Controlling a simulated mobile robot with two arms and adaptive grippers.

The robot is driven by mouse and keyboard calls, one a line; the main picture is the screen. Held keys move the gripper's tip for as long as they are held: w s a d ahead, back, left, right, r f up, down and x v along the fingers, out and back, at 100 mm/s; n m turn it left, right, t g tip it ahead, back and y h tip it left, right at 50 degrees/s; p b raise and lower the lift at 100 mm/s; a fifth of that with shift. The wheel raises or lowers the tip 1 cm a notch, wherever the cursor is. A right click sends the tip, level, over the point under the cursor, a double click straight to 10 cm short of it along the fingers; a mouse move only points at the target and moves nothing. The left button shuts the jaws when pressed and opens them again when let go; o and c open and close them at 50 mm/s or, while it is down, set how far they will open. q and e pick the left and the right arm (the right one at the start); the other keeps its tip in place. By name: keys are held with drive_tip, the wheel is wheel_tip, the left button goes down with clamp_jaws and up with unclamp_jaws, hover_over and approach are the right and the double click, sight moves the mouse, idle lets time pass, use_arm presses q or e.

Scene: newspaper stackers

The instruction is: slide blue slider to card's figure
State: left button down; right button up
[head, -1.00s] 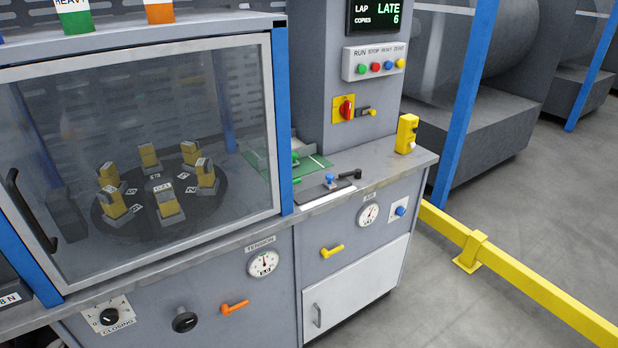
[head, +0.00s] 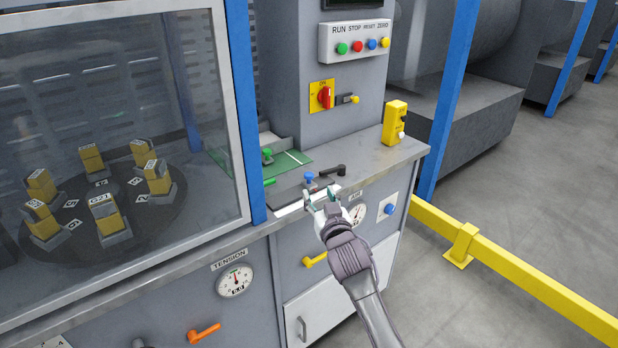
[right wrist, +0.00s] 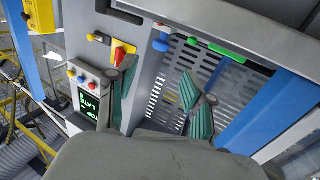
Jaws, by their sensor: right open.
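A blue knob, apparently the same one, shows in the right wrist view (right wrist: 161,43). My right gripper (head: 321,193) is open and empty, just in front of and slightly right of the blue slider at the counter's front edge. Its teal fingers (right wrist: 157,88) stand apart in the right wrist view. I cannot tell whether they touch anything. No card figure is legible. My left gripper is not in view.
A glass guard (head: 110,130) and blue post (head: 244,110) stand left. A yellow box (head: 395,122) sits at the counter's right end. Below are an air gauge (head: 357,213) and yellow handle (head: 314,260).

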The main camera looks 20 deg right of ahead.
sight(309, 177)
drive_tip(key=w, duration=0.8)
drive_tip(key=shift+w+d+f, duration=0.1)
drive_tip(key=shift+w+d, duration=0.1)
drive_tip(key=shift+w, duration=0.15)
drive_tip(key=shift+c, duration=0.3)
clamp_jaws()
drive_tip(key=shift+a, duration=0.1)
